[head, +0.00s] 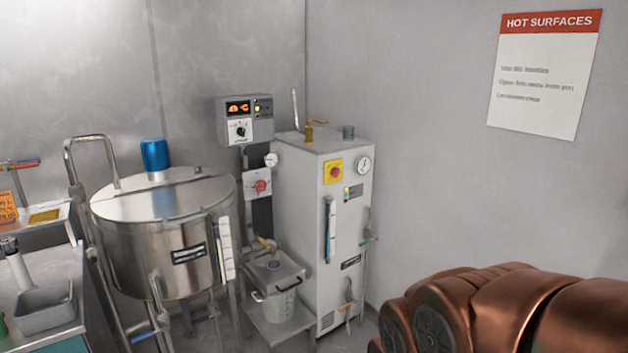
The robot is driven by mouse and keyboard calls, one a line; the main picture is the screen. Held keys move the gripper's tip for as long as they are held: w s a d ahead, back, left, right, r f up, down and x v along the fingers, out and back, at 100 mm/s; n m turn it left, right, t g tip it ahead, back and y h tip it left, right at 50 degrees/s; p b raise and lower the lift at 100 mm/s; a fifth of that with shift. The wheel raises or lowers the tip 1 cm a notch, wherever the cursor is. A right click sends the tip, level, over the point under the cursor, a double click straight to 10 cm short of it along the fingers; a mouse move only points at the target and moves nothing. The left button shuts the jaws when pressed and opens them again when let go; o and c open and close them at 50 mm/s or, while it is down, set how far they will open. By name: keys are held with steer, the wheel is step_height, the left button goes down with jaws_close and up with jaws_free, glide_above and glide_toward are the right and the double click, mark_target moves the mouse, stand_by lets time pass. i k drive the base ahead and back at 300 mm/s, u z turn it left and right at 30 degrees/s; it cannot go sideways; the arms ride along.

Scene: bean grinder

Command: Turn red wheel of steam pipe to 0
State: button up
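A small red wheel (261,186) sits in front of a white plate (250,192) on the pipework between the steel kettle and the white cabinet. It is too small to read any marks or its setting. A round gauge (271,160) is just above it. My copper-coloured arm fills the lower right corner, well apart from the wheel. My gripper is not in view.
A steel kettle (160,250) with a blue motor (154,154) stands left of the wheel. A white cabinet (300,190) stands to its right. A control box (244,120) is above, and a lidded bucket (275,275) below. The right wall holds a hot-surfaces sign (540,85).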

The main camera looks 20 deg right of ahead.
mark_target(260, 186)
steer(key=z, duration=0.2)
steer(key=i, duration=1.7)
steer(key=u, duration=1.3)
steer(key=i, duration=0.3)
steer(key=u, duration=0.25)
